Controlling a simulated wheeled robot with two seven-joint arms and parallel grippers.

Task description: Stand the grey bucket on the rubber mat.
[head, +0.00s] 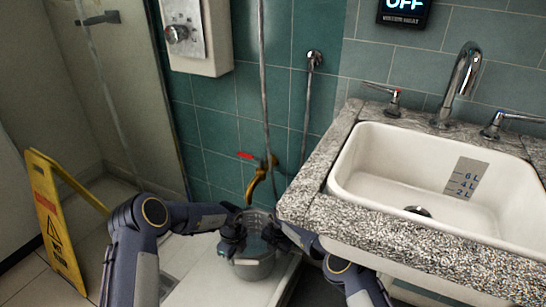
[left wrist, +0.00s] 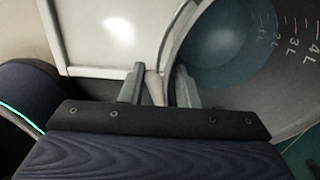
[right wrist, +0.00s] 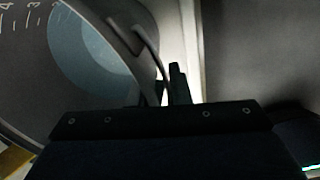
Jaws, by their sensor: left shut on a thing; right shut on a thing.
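The grey bucket (head: 255,268) is upright low in the middle of the head view, below the brass tap. A bluish, water-like surface shows inside it, and litre marks show on its inner wall in the left wrist view (left wrist: 290,75). My left gripper (head: 232,236) is shut on the bucket's left side at the rim. My right gripper (head: 274,236) is shut on its right side, by the handle. I cannot tell whether the bucket's base touches the pale ledge under it. I cannot make out the rubber mat in any view.
The brass tap (head: 258,178) with a red lever stands close behind the bucket. The sink (head: 350,232) with its granite counter overhangs on the right, close to my right arm. A yellow wet-floor sign (head: 58,225) stands at the left. Pale floor lies between the sign and my left arm.

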